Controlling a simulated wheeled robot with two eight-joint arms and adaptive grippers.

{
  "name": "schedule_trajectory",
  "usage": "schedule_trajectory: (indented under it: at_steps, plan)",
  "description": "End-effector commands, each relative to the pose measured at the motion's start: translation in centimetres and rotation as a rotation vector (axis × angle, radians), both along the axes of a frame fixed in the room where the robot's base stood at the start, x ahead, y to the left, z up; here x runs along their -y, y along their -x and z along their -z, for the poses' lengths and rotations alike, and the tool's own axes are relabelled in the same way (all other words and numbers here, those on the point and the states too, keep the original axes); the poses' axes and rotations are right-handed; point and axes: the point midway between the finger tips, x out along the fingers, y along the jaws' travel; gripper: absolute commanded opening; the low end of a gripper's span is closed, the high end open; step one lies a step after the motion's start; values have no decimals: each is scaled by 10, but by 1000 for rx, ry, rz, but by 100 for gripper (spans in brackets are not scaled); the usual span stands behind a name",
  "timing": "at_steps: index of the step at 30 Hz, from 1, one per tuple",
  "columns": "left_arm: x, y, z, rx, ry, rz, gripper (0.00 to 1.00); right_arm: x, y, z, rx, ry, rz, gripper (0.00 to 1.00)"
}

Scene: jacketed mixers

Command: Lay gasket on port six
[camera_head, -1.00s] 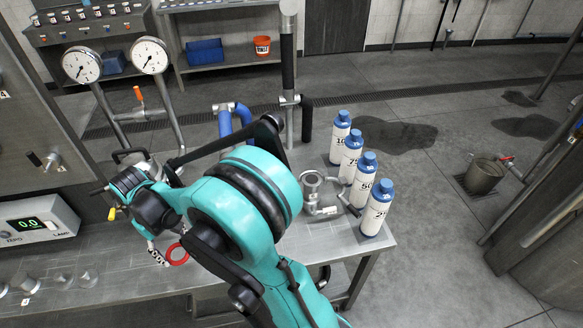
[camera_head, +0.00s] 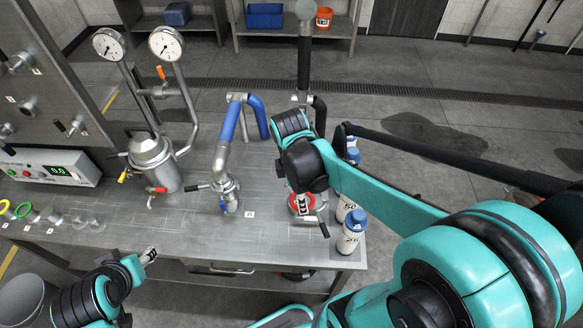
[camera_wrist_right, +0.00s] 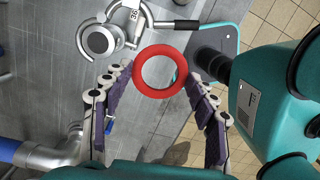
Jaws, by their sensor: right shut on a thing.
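The red ring gasket (camera_wrist_right: 139,72) is held between the fingertips of my right gripper (camera_wrist_right: 160,76), pinched at its left and right sides. In the head view the gasket (camera_head: 294,208) shows as red under the right gripper, partly covered by the fingers. An open round metal port fitting (camera_wrist_right: 100,40) with a dark-handled clamp and a number tag lies just up-left of the gasket in the right wrist view. The gasket is beside it, not over it there. No port number six is readable. My left gripper (camera_head: 148,256) is at the bench's front edge; its jaws are too small to judge.
White bottles with blue caps (camera_head: 351,232) stand close right of the right gripper. A blue-handled pipe (camera_head: 228,150) and a steel vessel (camera_head: 152,162) stand left. Green (camera_head: 22,210) and yellow rings lie at the bench's left. Bare bench lies in front of the vessel.

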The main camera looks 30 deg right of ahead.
Motion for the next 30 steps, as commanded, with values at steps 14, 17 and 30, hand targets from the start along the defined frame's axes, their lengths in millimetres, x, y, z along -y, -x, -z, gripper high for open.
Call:
schedule_trajectory:
  at_steps: [14, 17, 30]
  plan:
    - [0, 0, 22, 0, 0, 0, 45, 35, -79, 53, -3, 1, -40, 39]
    - [0, 0, 24, 0, 0, 0, 45, 41, -93, 62, -3, 0, -41, 39]
    - [0, 0, 36, 0, 0, 0, 45, 46, -104, 104, -2, 1, -42, 39]
